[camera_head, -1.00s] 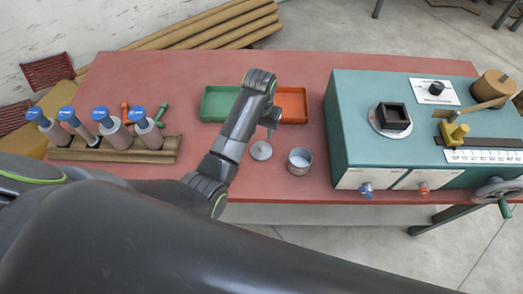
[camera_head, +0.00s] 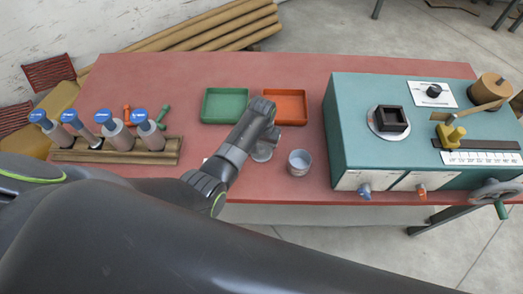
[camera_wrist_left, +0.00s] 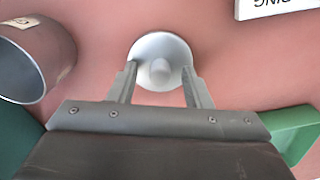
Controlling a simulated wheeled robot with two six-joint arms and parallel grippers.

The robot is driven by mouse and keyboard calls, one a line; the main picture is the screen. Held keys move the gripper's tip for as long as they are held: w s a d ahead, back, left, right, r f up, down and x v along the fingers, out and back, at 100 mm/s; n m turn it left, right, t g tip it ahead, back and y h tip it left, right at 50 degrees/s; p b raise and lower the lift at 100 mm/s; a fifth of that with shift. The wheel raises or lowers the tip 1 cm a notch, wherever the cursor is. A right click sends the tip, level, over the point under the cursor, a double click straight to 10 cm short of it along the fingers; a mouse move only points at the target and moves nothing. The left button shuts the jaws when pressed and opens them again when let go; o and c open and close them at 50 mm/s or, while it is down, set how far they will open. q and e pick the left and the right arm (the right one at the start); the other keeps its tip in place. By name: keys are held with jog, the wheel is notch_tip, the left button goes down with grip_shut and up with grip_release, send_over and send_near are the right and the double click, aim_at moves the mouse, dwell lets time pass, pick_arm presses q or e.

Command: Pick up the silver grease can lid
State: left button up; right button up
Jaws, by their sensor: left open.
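The silver grease can lid (camera_head: 262,154) is a round disc lying on the red table, partly hidden by my left gripper (camera_head: 267,143) in the head view. In the left wrist view the lid (camera_wrist_left: 160,48) shows a raised central knob. My left gripper is open there (camera_wrist_left: 158,84), its two fingers reaching over the near part of the lid, one on each side of the knob. I cannot tell whether they touch it. The open grease can (camera_head: 300,162) stands just right of the lid in the head view; it also shows at the left of the wrist view (camera_wrist_left: 38,62). My right gripper is not in view.
A green tray (camera_head: 205,106) and an orange tray (camera_head: 305,106) lie behind the lid. The teal winder (camera_head: 350,135) stands at the right. A wooden rack (camera_head: 165,158) with several blue-topped tools is at the left. The red table (camera_head: 150,80) is bare at the back left.

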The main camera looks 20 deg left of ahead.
pick_arm(q)
grip_shut()
jog(key=shift+r, duration=0.1)
dwell(0.3)
